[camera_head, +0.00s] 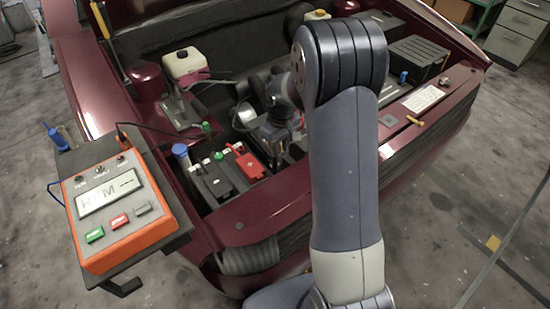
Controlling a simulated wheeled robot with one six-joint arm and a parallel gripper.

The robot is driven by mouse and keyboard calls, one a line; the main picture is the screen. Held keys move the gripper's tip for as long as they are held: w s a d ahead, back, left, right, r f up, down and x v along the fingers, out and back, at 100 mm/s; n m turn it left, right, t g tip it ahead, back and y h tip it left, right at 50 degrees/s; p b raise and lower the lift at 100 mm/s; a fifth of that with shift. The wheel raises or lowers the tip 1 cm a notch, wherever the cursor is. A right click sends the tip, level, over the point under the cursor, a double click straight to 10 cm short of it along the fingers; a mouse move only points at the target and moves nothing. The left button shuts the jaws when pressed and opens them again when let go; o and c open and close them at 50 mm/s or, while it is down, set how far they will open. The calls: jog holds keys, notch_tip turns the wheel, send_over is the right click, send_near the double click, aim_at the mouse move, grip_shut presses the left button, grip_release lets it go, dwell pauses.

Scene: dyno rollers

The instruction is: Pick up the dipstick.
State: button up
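A small yellow handle (414,121) shows on the dark red front edge of the car, right of my arm. It may be the dipstick's handle, but I cannot make out a rod. My arm crosses the middle of the view and hides part of the bay. My gripper (277,149) is down in the bay, right of the battery. Its fingers are small and dark, so I cannot tell whether they are open or hold anything.
A black battery (217,178) with a red terminal cover (250,166) sits left of my gripper. A white reservoir (186,64) stands behind it. An orange RPM box (118,211) rests on a stand (165,248) at the left. The floor at the lower right is mostly clear.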

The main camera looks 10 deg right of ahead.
grip_shut()
dwell(0.4)
